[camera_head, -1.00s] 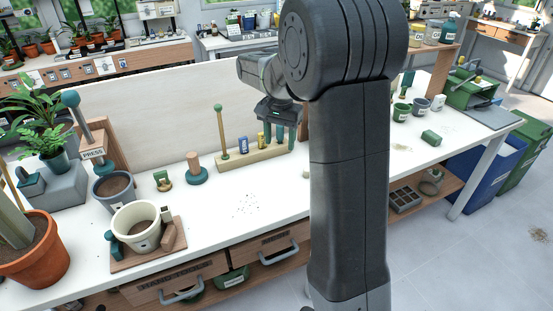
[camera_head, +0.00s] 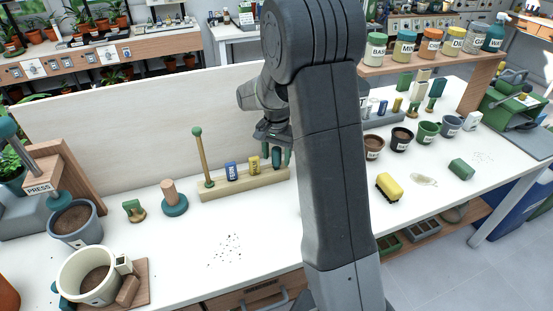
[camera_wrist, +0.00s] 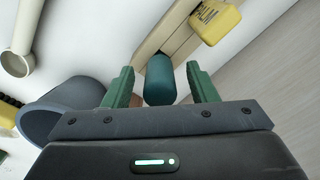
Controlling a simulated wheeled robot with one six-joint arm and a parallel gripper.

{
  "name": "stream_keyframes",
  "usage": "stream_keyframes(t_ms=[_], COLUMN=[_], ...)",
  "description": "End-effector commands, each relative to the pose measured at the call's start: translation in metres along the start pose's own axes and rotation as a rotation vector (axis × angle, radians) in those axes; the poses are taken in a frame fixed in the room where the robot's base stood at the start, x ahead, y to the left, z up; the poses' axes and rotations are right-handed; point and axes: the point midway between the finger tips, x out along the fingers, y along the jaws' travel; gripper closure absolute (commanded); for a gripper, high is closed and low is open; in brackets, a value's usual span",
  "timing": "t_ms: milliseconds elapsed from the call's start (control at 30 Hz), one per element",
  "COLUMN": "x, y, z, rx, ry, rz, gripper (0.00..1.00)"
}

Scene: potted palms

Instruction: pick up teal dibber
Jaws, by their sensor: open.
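The teal dibber (camera_head: 277,158) stands at the right end of a wooden rack (camera_head: 222,190) on the white table. It shows as a rounded teal cylinder in the wrist view (camera_wrist: 159,82). My gripper (camera_head: 275,147) is over that end of the rack, its green fingers open. In the wrist view my gripper (camera_wrist: 160,90) has one finger on each side of the dibber, with a visible gap at both sides. The dibber's lower part is hidden in the head view.
A yellow labelled piece (camera_head: 254,166), a blue one (camera_head: 231,171) and a tall teal-knobbed stick (camera_head: 203,160) stand in the same rack. A pale backboard (camera_head: 130,120) rises behind. Pots (camera_head: 402,139) and a yellow brush (camera_head: 389,187) lie right of my arm.

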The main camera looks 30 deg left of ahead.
Motion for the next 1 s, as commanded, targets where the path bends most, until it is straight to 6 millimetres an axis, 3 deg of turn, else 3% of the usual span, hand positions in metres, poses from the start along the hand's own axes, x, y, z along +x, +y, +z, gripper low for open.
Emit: stream_keyframes(t_ms=[100,333,667,1000], x=[0.0,0.0,-0.006,-0.069], y=[0.0,0.0,0.0,-0.001], z=[0.0,0.0,0.0,-0.001], rx=[0.0,0.0,0.0,0.0], ry=[0.0,0.0,0.001,0.003], rz=[0.0,0.0,-0.001,-0.003], gripper=[0.5,0.94,0.94,0.94])
